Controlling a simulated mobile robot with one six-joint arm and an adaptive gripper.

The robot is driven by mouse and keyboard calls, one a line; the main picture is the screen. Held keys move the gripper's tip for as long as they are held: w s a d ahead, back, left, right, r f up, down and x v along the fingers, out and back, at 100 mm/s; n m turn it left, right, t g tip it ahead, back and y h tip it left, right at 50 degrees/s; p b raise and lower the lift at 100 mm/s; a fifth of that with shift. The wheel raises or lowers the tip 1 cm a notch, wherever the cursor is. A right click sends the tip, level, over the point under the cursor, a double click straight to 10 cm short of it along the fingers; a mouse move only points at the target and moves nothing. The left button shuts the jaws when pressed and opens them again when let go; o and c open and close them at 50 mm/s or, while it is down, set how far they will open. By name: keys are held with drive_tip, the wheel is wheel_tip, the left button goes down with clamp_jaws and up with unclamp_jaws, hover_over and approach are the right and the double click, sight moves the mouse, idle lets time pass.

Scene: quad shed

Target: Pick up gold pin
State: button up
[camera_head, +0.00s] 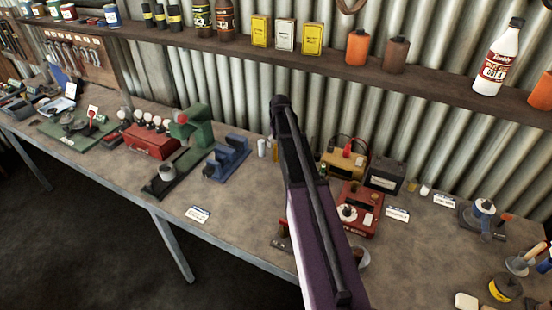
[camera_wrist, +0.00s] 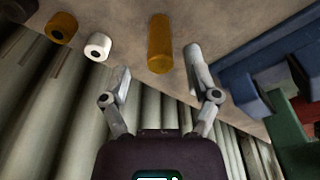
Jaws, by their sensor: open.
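The gold pin (camera_wrist: 160,43) stands out as a plain gold cylinder on the bench in the wrist view. It lies ahead of the gap between my fingers. My gripper (camera_wrist: 160,76) is open and empty, with one finger on either side of the pin's line; contact is not visible. A silver pin (camera_wrist: 193,62) is close by the right finger and partly overlapped by it. In the head view the gold pin (camera_head: 275,150) shows as a small cylinder beside my arm, next to the silver pin (camera_head: 262,147). My gripper is hidden behind the arm there.
A gold ring-ended piece (camera_wrist: 61,26) and a white one (camera_wrist: 97,46) lie left of the pin. A blue vise (camera_head: 227,158) stands near the pins. The corrugated wall (camera_head: 240,90) and shelf (camera_head: 400,75) are close behind. A red box (camera_head: 358,210) is right of my arm.

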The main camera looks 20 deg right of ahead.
sight(276, 153)
drive_tip(key=shift+w+f+b, duration=0.15)
drive_tip(key=shift+f+b, duration=0.3)
drive_tip(key=shift+f, duration=0.3)
drive_tip(key=shift+w+d+f+b, duration=0.1)
drive_tip(key=shift+w+f+b, duration=0.1)
drive_tip(key=shift+f+b, duration=0.65)
drive_tip(key=shift+w+a+f+b, duration=0.1)
drive_tip(key=shift+w+f+b, duration=0.05)
drive_tip(key=shift+f+b, duration=0.7)
drive_tip(key=shift+w+d+f+b, duration=0.1)
drive_tip(key=shift+w+f+b, duration=0.1)
drive_tip(key=shift+f+b, duration=0.65)
clamp_jaws()
